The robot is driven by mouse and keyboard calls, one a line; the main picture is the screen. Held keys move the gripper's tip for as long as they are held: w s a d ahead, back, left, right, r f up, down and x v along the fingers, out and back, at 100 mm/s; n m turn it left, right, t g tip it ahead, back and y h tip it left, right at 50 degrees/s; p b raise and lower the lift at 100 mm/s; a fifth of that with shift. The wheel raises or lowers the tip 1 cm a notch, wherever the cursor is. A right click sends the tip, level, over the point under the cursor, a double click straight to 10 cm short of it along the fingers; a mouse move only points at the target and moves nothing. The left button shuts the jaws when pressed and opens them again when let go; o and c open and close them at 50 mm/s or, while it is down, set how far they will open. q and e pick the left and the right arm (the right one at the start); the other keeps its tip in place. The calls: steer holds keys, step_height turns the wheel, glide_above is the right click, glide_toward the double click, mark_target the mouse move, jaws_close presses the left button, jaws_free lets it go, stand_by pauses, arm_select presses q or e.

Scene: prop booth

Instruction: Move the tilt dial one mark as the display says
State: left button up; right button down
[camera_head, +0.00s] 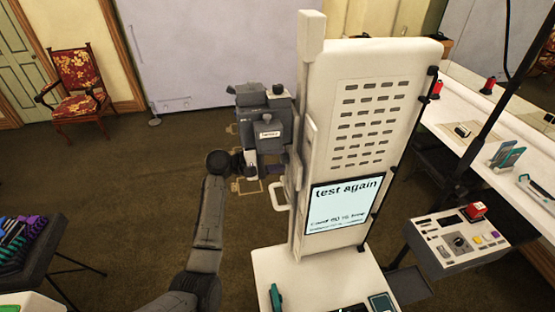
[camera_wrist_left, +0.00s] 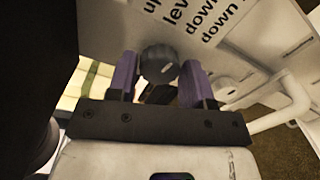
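The tilt dial (camera_wrist_left: 158,62) is a dark round ribbed knob with a small white mark, seen in the left wrist view. The purple fingers of my left gripper (camera_wrist_left: 160,78) stand on either side of it and appear closed against its sides. A label plate (camera_wrist_left: 195,20) above it reads "up", "level", "down", "down", partly cut off. In the head view my left gripper (camera_head: 248,168) is at the grey head unit (camera_head: 265,125) on the white column, and the dial is hidden there. The display (camera_head: 345,204) reads "test again"; its smaller lines are unclear. My right gripper is out of view.
A tall white panel (camera_head: 372,95) with slots stands right of the grey unit. A white handle (camera_head: 279,196) sticks out below the unit. A control box (camera_head: 458,242) and a long bench (camera_head: 500,130) are at right. A dark tray (camera_head: 30,240) is at left.

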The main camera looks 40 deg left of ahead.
arm_select(q)
steer(key=o, duration=0.3)
steer(key=shift+b+v, duration=1.65)
steer(key=shift+v, duration=5.25)
